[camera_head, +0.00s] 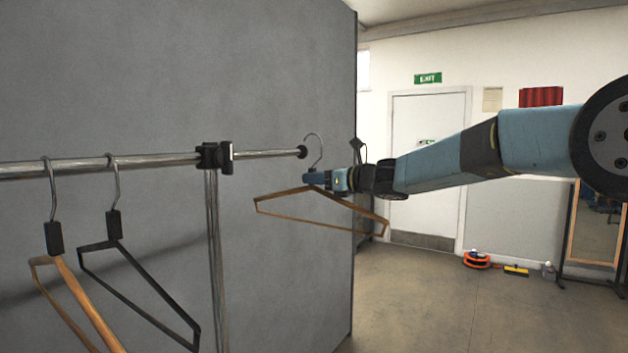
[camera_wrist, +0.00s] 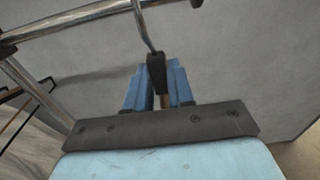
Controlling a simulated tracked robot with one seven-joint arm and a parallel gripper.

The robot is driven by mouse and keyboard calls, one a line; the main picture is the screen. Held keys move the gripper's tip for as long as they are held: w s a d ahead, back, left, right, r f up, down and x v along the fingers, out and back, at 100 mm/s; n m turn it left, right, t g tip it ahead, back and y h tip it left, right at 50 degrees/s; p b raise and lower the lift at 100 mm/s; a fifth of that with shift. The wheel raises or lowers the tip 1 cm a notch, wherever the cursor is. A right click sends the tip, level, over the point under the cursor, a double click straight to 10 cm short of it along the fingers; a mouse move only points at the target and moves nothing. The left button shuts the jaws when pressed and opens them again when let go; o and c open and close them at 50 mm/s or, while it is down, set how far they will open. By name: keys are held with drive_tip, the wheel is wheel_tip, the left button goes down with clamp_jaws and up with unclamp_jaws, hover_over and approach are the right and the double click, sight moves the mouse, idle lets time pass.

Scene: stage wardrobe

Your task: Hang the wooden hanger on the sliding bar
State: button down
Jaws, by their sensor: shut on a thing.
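My gripper (camera_head: 327,180) is shut on the neck of a wooden hanger (camera_head: 285,195), just below its metal hook (camera_head: 319,150). The hanger is held in the air with its hook up. In the head view the hook shows just right of the black end cap of the sliding bar (camera_head: 264,154); I cannot tell whether they touch. In the wrist view, the dark neck piece (camera_wrist: 157,73) stands between my blue fingers (camera_wrist: 159,85), and the bar (camera_wrist: 60,22) runs at the upper left. The hook's top is out of the wrist view.
A wooden hanger (camera_head: 85,300) and a black hanger (camera_head: 135,285) hang on the rail (camera_head: 80,165) at left. A black clamp (camera_head: 214,156) sits atop the upright post (camera_head: 215,260). A grey panel (camera_head: 270,70) stands behind. The floor at right is mostly clear.

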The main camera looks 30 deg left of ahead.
drive_tip(key=shift+w+a, duration=0.1)
drive_tip(key=shift+a, duration=3.45)
drive_tip(key=shift+a, duration=0.1)
drive_tip(key=shift+f, duration=1.7)
drive_tip(key=c, duration=0.9)
unclamp_jaws()
drive_tip(key=d, duration=1.3)
drive_tip(key=shift+s+d+r, duration=0.25)
drive_tip(key=shift+d, duration=0.15)
